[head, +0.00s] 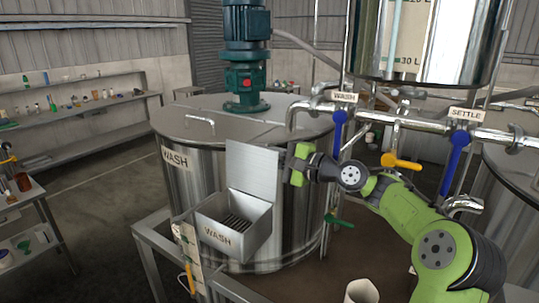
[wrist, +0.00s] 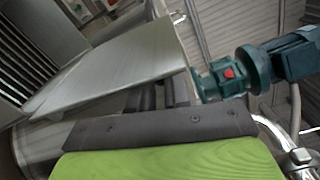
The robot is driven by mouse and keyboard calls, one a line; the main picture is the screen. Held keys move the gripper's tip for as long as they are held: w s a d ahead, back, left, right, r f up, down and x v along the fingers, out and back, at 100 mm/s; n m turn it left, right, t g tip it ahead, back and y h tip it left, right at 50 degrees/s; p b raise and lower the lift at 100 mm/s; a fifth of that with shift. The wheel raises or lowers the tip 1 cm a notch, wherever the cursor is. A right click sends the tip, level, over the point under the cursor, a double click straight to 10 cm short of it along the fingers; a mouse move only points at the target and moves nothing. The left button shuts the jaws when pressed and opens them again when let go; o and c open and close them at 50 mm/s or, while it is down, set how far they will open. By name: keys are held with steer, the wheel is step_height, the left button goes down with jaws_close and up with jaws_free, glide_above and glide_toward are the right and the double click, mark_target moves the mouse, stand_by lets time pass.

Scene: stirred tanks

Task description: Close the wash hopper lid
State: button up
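The wash hopper (head: 234,228) is a metal box labelled WASH on the front of the wash tank, with a slotted grate inside. Its lid (head: 252,170) is a flat metal plate standing upright at the hopper's back, so the hopper is open. My gripper (head: 285,160) is at the lid's right edge in the head view. In the wrist view the lid (wrist: 120,62) fills the middle, with the hopper's grate (wrist: 22,65) at the left. The fingers are mostly hidden there behind the lid's edge, and I cannot tell whether they touch it.
The steel wash tank (head: 290,215) carries a green motor (head: 246,50). Pipes with blue-handled valves (head: 340,130) and a yellow-handled valve (head: 400,161) stand to the right, near my arm. A green valve handle (head: 338,220) sits low right of the hopper. Open floor lies to the left.

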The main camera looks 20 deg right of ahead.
steer(key=shift+r, duration=0.1)
jaws_close()
